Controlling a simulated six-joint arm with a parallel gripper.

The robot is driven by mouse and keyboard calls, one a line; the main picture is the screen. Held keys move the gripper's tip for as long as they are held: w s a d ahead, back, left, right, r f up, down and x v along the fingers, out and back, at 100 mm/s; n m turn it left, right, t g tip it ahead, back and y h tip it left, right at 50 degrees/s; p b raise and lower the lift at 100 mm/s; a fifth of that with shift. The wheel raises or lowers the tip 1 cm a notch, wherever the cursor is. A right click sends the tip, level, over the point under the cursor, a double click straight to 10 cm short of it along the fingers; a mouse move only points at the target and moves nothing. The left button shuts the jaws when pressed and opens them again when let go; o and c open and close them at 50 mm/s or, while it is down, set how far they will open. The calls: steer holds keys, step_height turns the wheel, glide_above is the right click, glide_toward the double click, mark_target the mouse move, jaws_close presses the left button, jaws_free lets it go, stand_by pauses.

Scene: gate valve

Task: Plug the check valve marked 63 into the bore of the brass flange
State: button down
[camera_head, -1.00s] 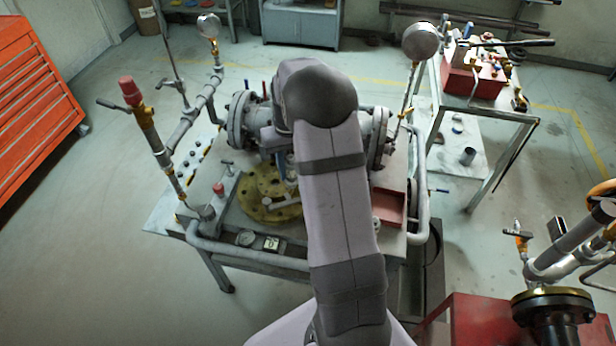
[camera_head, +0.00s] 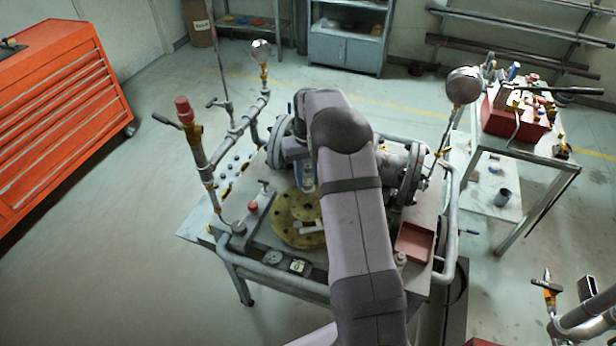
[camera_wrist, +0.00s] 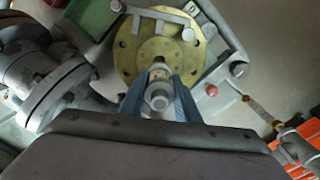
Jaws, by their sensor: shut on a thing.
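The brass flange (camera_head: 284,226) lies flat on the workbench in the head view, partly covered by my arm. In the wrist view the flange (camera_wrist: 128,62) is a yellow disc with bolt holes, just beyond my fingers. My gripper (camera_wrist: 160,84) is shut on a pale metal cylindrical fitting (camera_wrist: 159,101), taken to be the check valve; no number can be read on it. The fitting overlaps the flange's middle in the wrist view, hiding most of the bore. I cannot tell whether it touches the flange.
A grey bar with knobs (camera_wrist: 158,16) lies across the flange's edge. A flanged grey pipe (camera_head: 402,170) runs behind it. A red tray (camera_head: 414,243) is at right, a block with a red knob (camera_head: 253,207) at left. Upright pipework (camera_head: 200,150) stands at the left edge.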

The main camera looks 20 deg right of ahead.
mark_target(308, 196)
steer(key=shift+f+b, duration=1.45)
steer(key=shift+f, duration=0.55)
steer(key=shift+f+b, duration=0.4)
steer(key=shift+f, duration=0.5)
steer(key=shift+f+b, duration=0.3)
steer(key=shift+f, duration=0.95)
stand_by(1.5)
steer(key=c, duration=0.8)
jaws_free()
steer(key=shift+o, duration=0.2)
steer(key=shift+r, duration=0.1)
steer(key=shift+r+p, duration=2.85)
steer(key=shift+r, duration=1.05)
